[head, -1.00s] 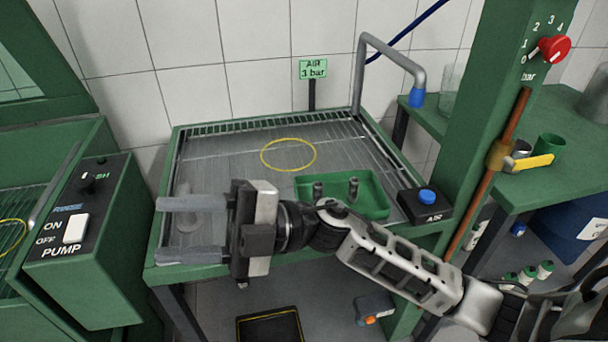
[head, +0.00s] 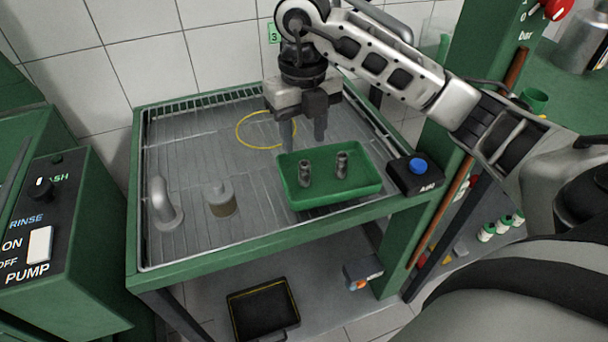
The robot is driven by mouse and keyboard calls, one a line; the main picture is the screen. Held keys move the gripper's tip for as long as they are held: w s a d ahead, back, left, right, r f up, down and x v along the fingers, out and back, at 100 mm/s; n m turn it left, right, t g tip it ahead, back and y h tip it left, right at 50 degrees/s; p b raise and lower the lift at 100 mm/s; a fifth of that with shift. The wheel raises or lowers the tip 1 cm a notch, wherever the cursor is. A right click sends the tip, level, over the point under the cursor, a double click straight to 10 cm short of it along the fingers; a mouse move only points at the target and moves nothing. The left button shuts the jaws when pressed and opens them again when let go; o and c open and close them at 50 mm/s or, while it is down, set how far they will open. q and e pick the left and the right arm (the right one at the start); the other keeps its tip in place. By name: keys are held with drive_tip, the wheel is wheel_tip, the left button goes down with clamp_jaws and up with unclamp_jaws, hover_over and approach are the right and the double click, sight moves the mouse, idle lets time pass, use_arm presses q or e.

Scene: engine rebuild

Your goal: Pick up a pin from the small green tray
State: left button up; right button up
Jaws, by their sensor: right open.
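The small green tray (head: 335,196) sits on the right part of the grated wash table. Two short grey metal pins stand upright in it, a left pin (head: 305,173) and a right pin (head: 341,165). My right gripper (head: 304,136) points down, open and empty, above the tray's back left edge. Its two fingers are apart, and both pins are nearer the camera than the fingers. My left gripper is not in view.
A grey curved pipe piece (head: 164,205) and a grey cylindrical part (head: 221,200) stand on the grate (head: 185,150) at the left. A yellow ring marking (head: 241,131) lies behind the gripper. A black box with a blue button (head: 416,176) is right of the tray.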

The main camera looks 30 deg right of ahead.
sight(304, 163)
wheel_tip(304, 163, down, 4)
drive_tip(key=shift+r, duration=0.25)
drive_tip(key=shift+s+a+f+p, duration=0.1)
drive_tip(key=shift+s+f+p, duration=0.1)
drive_tip(key=shift+f, duration=1.15)
drive_tip(key=shift+s+f+p, duration=0.1)
drive_tip(key=shift+f+p, duration=0.1)
drive_tip(key=shift+f, duration=1.15)
clamp_jaws()
